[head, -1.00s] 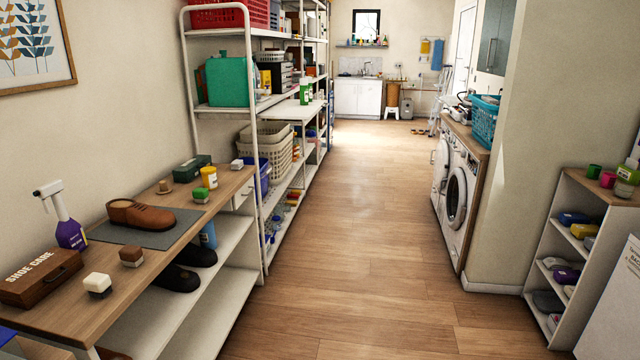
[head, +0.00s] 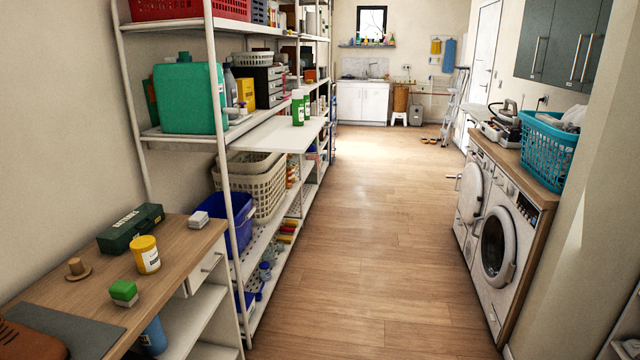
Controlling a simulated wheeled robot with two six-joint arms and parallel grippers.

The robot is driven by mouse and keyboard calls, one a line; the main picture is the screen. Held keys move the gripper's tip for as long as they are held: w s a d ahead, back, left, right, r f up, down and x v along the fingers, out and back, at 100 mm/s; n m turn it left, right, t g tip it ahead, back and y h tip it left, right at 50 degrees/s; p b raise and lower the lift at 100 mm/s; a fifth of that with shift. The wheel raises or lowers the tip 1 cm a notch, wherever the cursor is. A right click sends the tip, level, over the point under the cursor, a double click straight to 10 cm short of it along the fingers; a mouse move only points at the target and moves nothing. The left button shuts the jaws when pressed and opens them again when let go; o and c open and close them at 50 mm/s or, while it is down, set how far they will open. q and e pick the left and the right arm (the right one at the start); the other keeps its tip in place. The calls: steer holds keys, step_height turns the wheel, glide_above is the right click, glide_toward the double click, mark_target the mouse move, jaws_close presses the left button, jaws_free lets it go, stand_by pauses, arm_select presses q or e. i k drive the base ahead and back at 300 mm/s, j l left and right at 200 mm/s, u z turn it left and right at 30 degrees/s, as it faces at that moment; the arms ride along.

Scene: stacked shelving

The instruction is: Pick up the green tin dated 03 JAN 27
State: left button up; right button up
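Two green containers with white labels, possibly the tins, stand upright side by side on a white shelf board in the head view. The left one (head: 297,107) is slightly nearer and the right one (head: 306,106) is close behind it. Any date on them is too small to read. Neither of my grippers is in view.
The white shelf board (head: 262,138) sticks out into the aisle from the shelving. A wooden bench (head: 188,256) with a dark green box (head: 131,228) and a yellow tub (head: 145,254) is at near left. Washing machines (head: 495,245) stand right. The wooden floor (head: 385,220) between is clear.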

mark_target(297, 95)
steer(key=i+u, duration=0.1)
steer(key=i, duration=0.5)
steer(key=i+l+u, duration=0.1)
steer(key=i, duration=0.5)
steer(key=i+l+u, duration=0.1)
steer(key=l, duration=0.25)
steer(key=i+l, duration=0.35)
steer(key=i+l+u, duration=0.15)
steer(key=l, duration=0.25)
steer(key=i+l+u, duration=0.1)
steer(key=i+l, duration=0.15)
steer(key=l, duration=0.15)
steer(key=i+l+u, duration=0.1)
steer(key=l, duration=0.3)
steer(key=i, duration=0.05)
